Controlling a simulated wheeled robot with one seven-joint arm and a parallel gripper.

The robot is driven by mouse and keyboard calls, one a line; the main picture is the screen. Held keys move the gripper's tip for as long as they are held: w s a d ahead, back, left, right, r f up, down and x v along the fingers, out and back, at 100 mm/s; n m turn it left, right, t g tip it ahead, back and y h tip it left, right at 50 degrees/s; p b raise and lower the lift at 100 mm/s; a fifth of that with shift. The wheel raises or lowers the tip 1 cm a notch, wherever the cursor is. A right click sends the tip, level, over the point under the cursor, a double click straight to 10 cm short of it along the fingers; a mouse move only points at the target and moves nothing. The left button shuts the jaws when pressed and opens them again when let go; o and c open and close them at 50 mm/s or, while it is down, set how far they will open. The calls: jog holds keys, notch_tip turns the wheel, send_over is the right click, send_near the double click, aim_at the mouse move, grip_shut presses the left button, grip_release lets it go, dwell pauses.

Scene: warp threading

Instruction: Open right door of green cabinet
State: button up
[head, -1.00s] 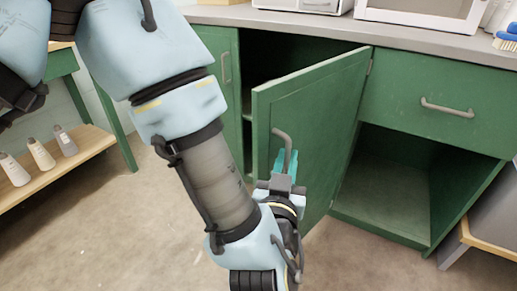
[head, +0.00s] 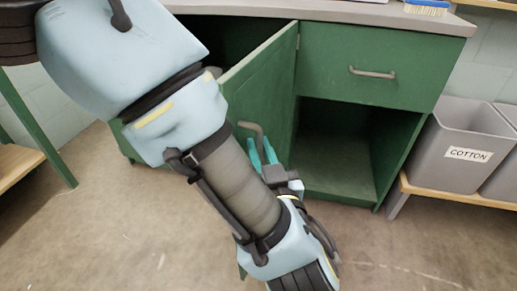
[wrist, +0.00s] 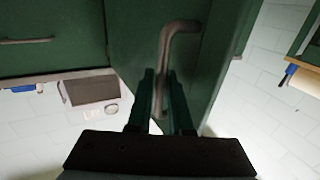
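The green cabinet (head: 315,112) has its right door (head: 270,85) standing ajar, hinged at its right edge and swung out toward me. A grey bent bar handle (head: 252,128) is on the door's front face. My gripper (head: 263,150) has its teal fingers on either side of the handle's upright part. In the wrist view the handle (wrist: 180,28) runs down between the two fingers (wrist: 162,85), with little gap at the tips, and they appear shut on it. My forearm hides the door's free edge and lower left part.
A closed drawer (head: 365,68) sits right of the door, above an open empty compartment (head: 335,150). A grey bin labelled COTTON (head: 465,140) stands on a wooden shelf at the right. The counter (head: 330,12) runs above. Bare floor (head: 400,245) lies in front.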

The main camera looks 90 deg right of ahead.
jog(key=o, duration=0.4)
jog(key=shift+c, duration=0.2)
jog(key=shift+a, duration=0.15)
jog(key=s+a, duration=0.2)
jog(key=a, duration=0.8)
jog(key=shift+a, duration=0.2)
